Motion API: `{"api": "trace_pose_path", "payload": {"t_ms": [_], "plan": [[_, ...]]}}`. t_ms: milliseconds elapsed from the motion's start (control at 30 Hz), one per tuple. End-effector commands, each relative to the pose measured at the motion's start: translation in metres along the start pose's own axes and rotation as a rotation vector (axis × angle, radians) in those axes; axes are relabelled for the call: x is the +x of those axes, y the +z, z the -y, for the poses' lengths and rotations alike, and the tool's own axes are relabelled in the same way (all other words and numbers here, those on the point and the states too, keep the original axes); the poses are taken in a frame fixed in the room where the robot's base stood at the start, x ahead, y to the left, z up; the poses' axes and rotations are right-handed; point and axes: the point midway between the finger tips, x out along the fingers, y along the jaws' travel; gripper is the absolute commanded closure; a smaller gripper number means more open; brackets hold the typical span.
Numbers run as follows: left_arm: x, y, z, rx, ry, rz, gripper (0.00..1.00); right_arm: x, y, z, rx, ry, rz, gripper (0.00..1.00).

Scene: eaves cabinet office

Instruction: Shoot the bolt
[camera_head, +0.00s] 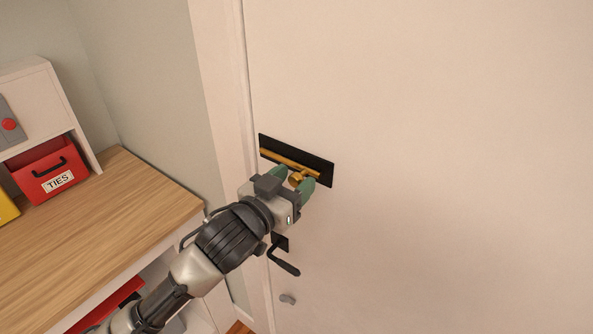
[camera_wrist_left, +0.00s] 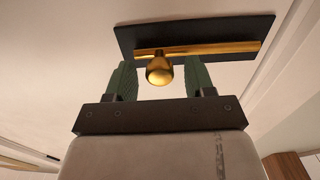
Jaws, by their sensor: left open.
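The bolt is a brass rod (camera_head: 286,160) on a black backplate (camera_head: 318,170) fixed to the white door (camera_head: 430,150), near its left edge. Its round brass knob (camera_head: 296,179) sticks out towards me. My left gripper (camera_head: 293,177) is at the knob with its green fingers apart. In the left wrist view the knob (camera_wrist_left: 159,70) lies between the two fingertips (camera_wrist_left: 160,76), with gaps visible on both sides. The rod (camera_wrist_left: 215,49) runs just beyond the fingertips. My right gripper is not in view.
A black lever handle (camera_head: 285,264) sits on the door below my left gripper, with a small grey knob (camera_head: 287,299) lower down. A wooden desktop (camera_head: 110,222) lies to the left. On it are a white shelf unit (camera_head: 40,85) and a red bin labelled TIES (camera_head: 48,165).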

Motion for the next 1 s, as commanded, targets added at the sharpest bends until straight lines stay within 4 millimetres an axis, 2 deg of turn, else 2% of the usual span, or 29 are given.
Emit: {"api": "trace_pose_path", "payload": {"t_ms": [167, 467, 800, 1000], "plan": [[0.013, -0.0007, -0.0002, 0.001, 0.0, -0.001, 0.46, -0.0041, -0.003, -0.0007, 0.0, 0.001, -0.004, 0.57], [0.0146, 0.0004, -0.0001, 0.001, 0.0, 0.0, 0.48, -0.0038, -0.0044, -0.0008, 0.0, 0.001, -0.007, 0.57], [0.0143, 0.0004, -0.0002, 0.001, 0.0, 0.0, 1.0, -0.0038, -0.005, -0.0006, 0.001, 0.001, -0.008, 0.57], [0.0146, 0.0002, 0.0057, 0.002, -0.001, 0.001, 1.0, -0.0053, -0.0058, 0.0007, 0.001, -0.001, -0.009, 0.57]]}}
